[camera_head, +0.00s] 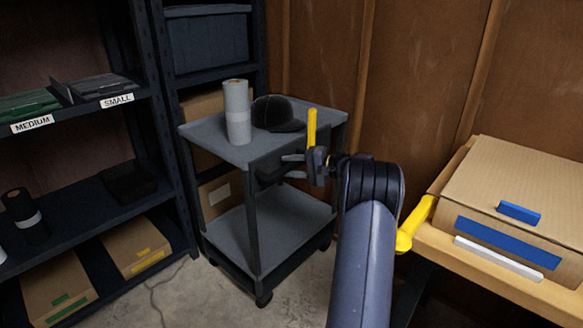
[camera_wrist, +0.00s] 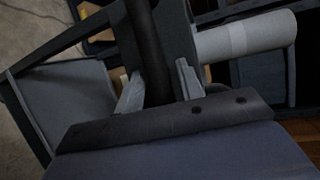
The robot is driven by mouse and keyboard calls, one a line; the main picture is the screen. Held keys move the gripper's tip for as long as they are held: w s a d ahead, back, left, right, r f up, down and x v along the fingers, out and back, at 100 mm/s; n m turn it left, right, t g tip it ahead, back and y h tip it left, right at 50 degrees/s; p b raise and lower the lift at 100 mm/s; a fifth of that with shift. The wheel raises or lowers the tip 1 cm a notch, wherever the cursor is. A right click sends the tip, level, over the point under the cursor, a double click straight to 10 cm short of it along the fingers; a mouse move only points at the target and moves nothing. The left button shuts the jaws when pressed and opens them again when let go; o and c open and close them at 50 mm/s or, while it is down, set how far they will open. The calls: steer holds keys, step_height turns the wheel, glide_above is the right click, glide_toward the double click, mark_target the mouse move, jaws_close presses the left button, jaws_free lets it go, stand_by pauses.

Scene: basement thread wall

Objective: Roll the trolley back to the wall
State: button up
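The trolley (camera_head: 270,245) is grey with two shelves and dark posts on castors. It stands between the shelving and the brown wooden wall (camera_head: 320,50); I cannot tell the gap to the wall. A grey-white roll (camera_head: 237,112) stands upright on its top shelf, beside a dark cap (camera_head: 278,113). My gripper (camera_head: 293,166) is at the trolley's near right side. In the wrist view, its fingers (camera_wrist: 158,88) lie on both sides of the dark handle bar (camera_wrist: 143,30), close against it, and look shut on it. The roll also shows there (camera_wrist: 245,38).
Dark shelving (camera_head: 160,120) with boxes stands left of and behind the trolley. A table (camera_head: 500,275) with a cardboard box (camera_head: 520,185) is at right, and a yellow object (camera_head: 414,225) sits at its edge. Bare concrete floor (camera_head: 190,295) shows in front of the trolley.

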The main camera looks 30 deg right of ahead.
mark_target(288, 170)
steer(key=shift+o, duration=0.3)
steer(key=shift+a, duration=0.1)
steer(key=p+v, duration=0.2)
steer(key=v, duration=0.5)
steer(key=shift+s, duration=0.2)
steer(key=b+x, duration=0.2)
steer(key=x, duration=0.5)
steer(key=shift+w+a+f, duration=0.1)
steer(key=shift+w+a, duration=0.05)
steer(key=shift+w, duration=0.05)
steer(key=shift+a+b, duration=0.3)
steer(key=shift+a, duration=0.05)
steer(key=shift+s+a, duration=0.2)
steer(key=shift+a, duration=0.3)
steer(key=shift+s+a, duration=0.2)
steer(key=shift+a, duration=0.25)
steer(key=shift+d, duration=0.1)
